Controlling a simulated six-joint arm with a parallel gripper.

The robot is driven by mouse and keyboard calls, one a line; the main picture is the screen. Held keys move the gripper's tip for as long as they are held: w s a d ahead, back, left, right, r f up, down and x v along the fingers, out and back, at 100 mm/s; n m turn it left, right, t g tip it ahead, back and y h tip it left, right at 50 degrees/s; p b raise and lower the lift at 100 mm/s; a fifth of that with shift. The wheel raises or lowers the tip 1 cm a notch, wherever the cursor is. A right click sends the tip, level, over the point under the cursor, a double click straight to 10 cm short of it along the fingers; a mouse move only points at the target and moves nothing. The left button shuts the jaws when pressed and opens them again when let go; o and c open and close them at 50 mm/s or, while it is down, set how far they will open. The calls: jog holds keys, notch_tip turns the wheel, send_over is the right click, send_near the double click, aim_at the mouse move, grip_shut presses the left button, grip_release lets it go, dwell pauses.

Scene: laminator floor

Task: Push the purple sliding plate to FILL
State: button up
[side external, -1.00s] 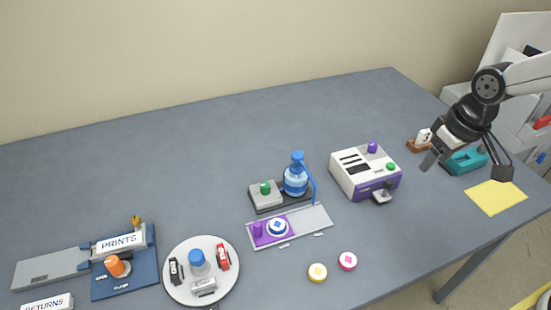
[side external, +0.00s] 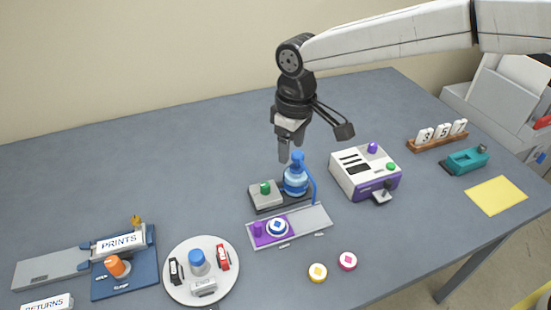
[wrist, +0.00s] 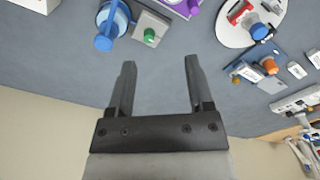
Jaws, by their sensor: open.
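The purple sliding plate (side external: 263,239) sits at the left end of a grey track (side external: 313,219) in the side view. It has a purple knob (side external: 257,228) and carries a white and blue round disc (side external: 278,227). In the wrist view, part of the purple plate (wrist: 172,3) and its knob (wrist: 188,7) show at the top edge. Labels on the track's front edge are too small to read. My gripper (side external: 290,158) is open and empty, pointing down above and behind the dispenser. The wrist view shows its two fingers apart (wrist: 158,72) over bare table.
A blue bottle dispenser (side external: 296,180) with a green-button box (side external: 265,194) stands right behind the track. A white and purple machine (side external: 365,175) is to the right. A round tray (side external: 201,292) is front left. Yellow (side external: 317,273) and pink discs (side external: 348,261) lie in front.

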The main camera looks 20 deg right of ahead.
jog(key=n, duration=0.2)
send_near(257, 224)
jog(key=shift+w+f, duration=0.2)
jog(key=shift+f, duration=1.45)
jog(key=shift+f, duration=3.9)
grip_shut()
